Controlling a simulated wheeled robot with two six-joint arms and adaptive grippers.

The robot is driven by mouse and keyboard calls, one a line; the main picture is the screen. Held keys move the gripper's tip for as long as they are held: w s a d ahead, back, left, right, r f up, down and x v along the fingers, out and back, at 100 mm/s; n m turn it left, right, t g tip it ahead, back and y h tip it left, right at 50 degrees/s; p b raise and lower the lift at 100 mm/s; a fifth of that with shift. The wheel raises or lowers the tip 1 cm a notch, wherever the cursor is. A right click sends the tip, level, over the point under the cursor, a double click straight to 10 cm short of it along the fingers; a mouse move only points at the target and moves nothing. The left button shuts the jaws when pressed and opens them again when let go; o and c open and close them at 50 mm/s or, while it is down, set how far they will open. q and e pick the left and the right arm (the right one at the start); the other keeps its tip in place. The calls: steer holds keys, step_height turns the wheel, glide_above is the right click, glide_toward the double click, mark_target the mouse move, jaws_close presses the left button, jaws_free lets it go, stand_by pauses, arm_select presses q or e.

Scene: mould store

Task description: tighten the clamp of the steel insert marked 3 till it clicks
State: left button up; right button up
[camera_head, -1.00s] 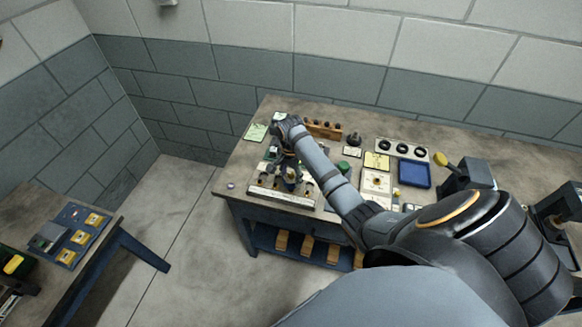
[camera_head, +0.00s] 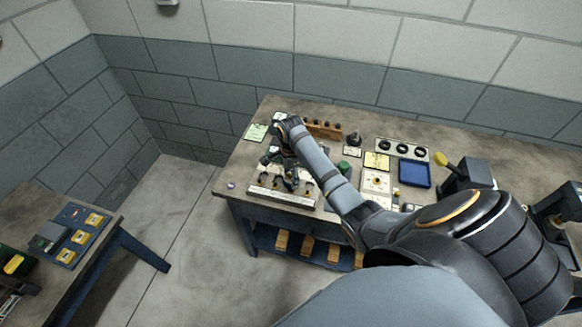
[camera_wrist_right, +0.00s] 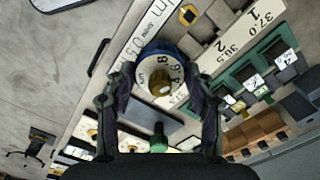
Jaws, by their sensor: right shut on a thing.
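My right gripper (camera_head: 284,166) is over the bench fixture (camera_head: 282,195) at the left end of the bench. In the right wrist view, the gripper (camera_wrist_right: 160,90) is shut on a round blue-rimmed dial (camera_wrist_right: 160,70) with dark figures on a pale face and a brass-coloured centre. A finger is on each side of it. Labelled blocks (camera_wrist_right: 285,62) stand to the right, with the figures 1 and 2 on nearby labels. I cannot make out the insert marked 3 or its clamp; the gripper and dial hide part of the fixture. My left gripper is out of view.
A blue tray (camera_head: 414,174), a plate with black rings (camera_head: 401,149) and a wooden rack (camera_head: 324,130) are on the bench. A side table (camera_head: 65,235) is at the left. The floor between is clear.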

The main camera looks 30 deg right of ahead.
steer(key=shift+m, duration=0.8)
steer(key=shift+f+m, duration=0.1)
steer(key=shift+m, duration=0.7)
